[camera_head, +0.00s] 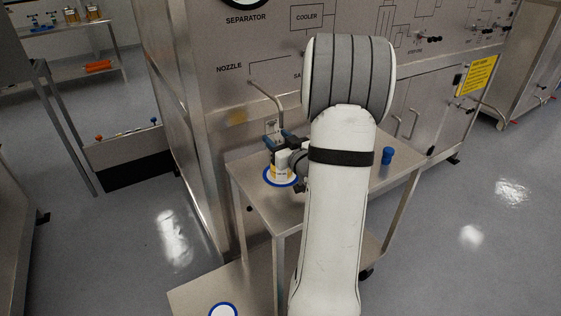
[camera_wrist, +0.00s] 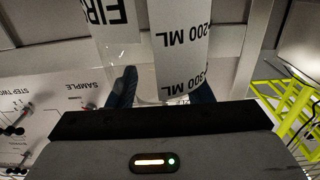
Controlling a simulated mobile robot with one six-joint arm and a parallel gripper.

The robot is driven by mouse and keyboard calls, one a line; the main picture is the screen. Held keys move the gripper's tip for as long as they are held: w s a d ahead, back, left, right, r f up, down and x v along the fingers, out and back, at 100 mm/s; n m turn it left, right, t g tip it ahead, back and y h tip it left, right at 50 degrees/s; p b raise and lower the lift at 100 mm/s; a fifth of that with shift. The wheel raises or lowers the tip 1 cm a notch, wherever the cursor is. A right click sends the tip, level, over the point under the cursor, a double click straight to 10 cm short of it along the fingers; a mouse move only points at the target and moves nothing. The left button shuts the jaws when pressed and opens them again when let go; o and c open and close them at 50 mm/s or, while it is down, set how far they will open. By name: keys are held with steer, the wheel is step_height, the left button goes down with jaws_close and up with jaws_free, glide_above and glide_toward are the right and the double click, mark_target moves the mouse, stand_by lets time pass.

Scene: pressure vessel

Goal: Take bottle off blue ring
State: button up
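The bottle's far side is hidden.
The steel cart (camera_head: 252,190) has a small blue-capped item (camera_head: 387,156) to the right of my arm. A bent metal nozzle pipe (camera_head: 268,96) comes down from the panel behind the bottle. Another blue ring (camera_head: 222,310) lies on a lower surface in front.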

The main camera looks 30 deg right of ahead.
jaws_close()
steer(key=shift+r, duration=0.15)
stand_by(0.4)
